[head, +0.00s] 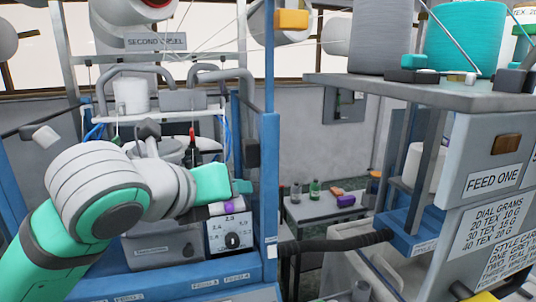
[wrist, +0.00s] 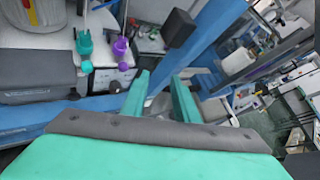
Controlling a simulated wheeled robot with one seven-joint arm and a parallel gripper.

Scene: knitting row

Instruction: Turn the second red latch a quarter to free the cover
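My gripper (wrist: 160,79) shows two teal fingers standing apart in the wrist view, with nothing held between them. In the head view my gripper (head: 240,187) is in front of the blue-framed machine, by its right post and just above the dial panel (head: 230,236). A small upright dark part with a red upper end (head: 192,138) stands on the machine behind my arm; I cannot tell whether it is a latch. No red latch or cover can be made out clearly. My arm hides much of the machine's middle.
The blue post (head: 269,195) is close to my gripper, also in the wrist view (wrist: 215,28). A teal knob (wrist: 84,44) and purple knob (wrist: 120,48) are near the fingers. A small table (head: 325,209) with bottles stands behind; the FEED ONE cabinet (head: 480,150) is at right.

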